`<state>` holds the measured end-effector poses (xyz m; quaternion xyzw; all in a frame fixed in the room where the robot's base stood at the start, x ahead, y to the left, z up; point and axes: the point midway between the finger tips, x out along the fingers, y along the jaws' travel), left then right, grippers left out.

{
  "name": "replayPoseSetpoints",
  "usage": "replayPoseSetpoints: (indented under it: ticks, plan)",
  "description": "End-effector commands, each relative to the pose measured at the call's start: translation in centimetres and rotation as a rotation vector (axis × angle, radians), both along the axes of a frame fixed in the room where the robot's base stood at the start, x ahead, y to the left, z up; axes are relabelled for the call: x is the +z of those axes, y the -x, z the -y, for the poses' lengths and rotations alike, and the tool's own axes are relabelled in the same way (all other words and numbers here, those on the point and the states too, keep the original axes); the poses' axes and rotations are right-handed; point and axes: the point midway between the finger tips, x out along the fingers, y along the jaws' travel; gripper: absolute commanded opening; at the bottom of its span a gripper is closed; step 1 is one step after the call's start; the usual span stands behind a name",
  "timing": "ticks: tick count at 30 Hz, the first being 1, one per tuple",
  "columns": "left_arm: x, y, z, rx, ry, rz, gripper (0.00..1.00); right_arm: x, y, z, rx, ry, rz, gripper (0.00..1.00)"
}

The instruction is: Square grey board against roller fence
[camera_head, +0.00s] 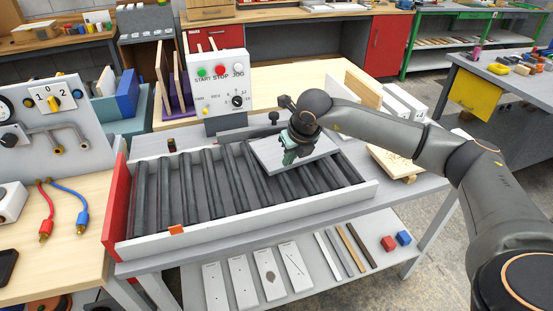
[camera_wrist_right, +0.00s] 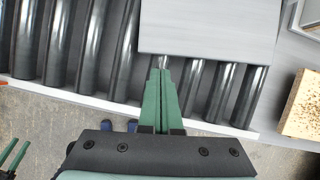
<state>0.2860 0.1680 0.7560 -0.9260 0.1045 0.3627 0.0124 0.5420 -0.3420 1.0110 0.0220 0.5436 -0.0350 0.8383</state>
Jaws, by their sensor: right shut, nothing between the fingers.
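The flat grey board (camera_head: 308,155) lies on the right half of the roller bed. In the right wrist view the board (camera_wrist_right: 210,25) looks turned slightly from the pale near rail (camera_wrist_right: 85,97), with bare rollers between them. The white near rail (camera_head: 270,207) also shows in the head view; which rail is the fence is unclear. My right gripper (camera_head: 289,158) is shut and empty over the board. Its green fingertips (camera_wrist_right: 161,72) are by the board's near edge; contact is unclear. Two green bars (camera_wrist_right: 15,157) at lower left may be my left gripper's fingers.
Bare rollers (camera_head: 185,190) fill the left of the bed, up to a red end plate (camera_head: 117,206). The control box (camera_head: 222,88) stands behind the bed. A wooden block (camera_head: 393,162) lies right of it. Bars and plates lie on the lower shelf (camera_head: 310,290).

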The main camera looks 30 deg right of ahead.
Motion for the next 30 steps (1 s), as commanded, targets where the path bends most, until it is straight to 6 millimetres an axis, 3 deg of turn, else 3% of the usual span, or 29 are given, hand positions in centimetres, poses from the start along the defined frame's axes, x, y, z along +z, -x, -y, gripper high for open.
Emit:
replayPoseSetpoints:
  ticks: [30]
  plan:
    - [-3.2,0.0,0.0,0.0,0.0,0.001,0.5,-5.1,-1.4,0.1,0.002,-0.001,0.0,0.0]
